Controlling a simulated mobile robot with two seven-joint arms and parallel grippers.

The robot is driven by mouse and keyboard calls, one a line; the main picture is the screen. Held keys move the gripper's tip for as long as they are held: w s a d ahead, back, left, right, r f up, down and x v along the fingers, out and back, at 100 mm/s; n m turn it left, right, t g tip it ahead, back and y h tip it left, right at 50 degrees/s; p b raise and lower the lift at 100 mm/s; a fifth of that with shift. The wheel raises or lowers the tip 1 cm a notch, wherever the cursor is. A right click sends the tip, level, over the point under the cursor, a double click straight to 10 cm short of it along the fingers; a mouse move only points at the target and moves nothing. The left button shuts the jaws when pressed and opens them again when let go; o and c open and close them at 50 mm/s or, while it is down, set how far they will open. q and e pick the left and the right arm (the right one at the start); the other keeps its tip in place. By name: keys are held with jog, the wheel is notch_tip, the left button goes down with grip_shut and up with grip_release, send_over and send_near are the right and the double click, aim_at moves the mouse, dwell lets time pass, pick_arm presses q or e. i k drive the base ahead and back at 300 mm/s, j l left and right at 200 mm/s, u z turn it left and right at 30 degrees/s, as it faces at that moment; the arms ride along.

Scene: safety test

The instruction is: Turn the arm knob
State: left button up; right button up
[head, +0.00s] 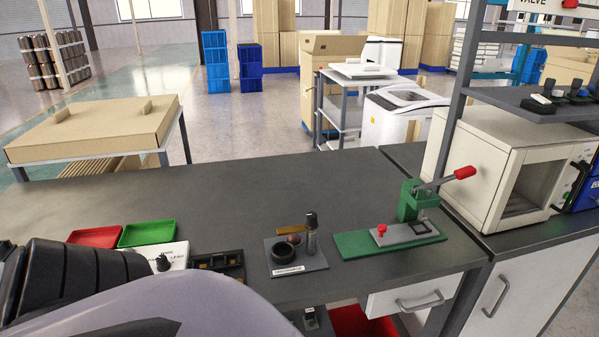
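A small black knob (162,263) stands on a white panel box (178,252) at the front left of the dark workbench. The box has black lettering that is too small to read fully. It may be the arm knob; I see no clear label for that. My own dark and pale arm or body parts cover the lower left and hide the front of the box. Neither of my grippers shows in the head view.
Red (95,237) and green (148,233) trays lie behind the box. A black compartment holder (217,262), a grey plate (297,266) with small parts and a green lever press (418,205) stand rightward. The bench's rear left is clear.

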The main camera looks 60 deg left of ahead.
aim_at(312, 223)
jog(key=i+l+u, duration=0.15)
jog(key=u, duration=0.25)
jog(key=i+l+u, duration=0.5)
jog(key=u, duration=0.25)
jog(key=i+l+u, duration=0.1)
jog(key=l+u, duration=0.25)
